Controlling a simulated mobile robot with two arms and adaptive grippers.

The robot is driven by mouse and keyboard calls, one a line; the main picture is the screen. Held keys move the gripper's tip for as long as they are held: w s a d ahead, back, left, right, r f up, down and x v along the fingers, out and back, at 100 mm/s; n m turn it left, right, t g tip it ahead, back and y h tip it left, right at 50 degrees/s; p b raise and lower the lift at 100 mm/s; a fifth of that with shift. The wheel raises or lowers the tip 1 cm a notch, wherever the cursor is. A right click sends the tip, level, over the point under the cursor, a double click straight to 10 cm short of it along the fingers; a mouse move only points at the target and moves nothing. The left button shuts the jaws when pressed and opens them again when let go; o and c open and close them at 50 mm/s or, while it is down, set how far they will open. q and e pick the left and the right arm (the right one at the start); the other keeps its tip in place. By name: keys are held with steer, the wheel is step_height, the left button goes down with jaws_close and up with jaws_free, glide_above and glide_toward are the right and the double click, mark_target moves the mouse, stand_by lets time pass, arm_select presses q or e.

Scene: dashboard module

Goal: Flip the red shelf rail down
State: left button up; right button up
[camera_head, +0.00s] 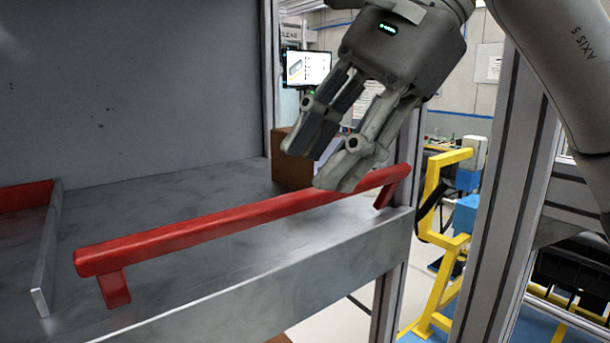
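The red shelf rail (210,227) runs along the front edge of the grey metal shelf (290,252). It stands raised above the shelf on a short red leg near each end. My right gripper (325,172) comes in from the upper right, and its fingers point down at the right part of the rail. One finger overlaps the rail in the picture; I cannot tell whether it touches. The fingers are apart with a gap between them, and nothing is seen held. My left gripper is not in view.
A metal divider (48,250) and another red rail (25,196) are at the left of the shelf. A brown box (288,165) stands at the back right behind the rail. A metal upright (495,200) is on the right, with a yellow frame (440,240) beyond.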

mark_target(300, 194)
steer(key=x, duration=0.3)
steer(key=shift+w+a+f+p, duration=0.1)
steer(key=shift+w+f+p, duration=0.1)
steer(key=shift+f+p, duration=0.15)
steer(key=shift+a+f, duration=0.3)
steer(key=shift+f, duration=0.05)
steer(key=shift+c, duration=0.2)
jaws_close()
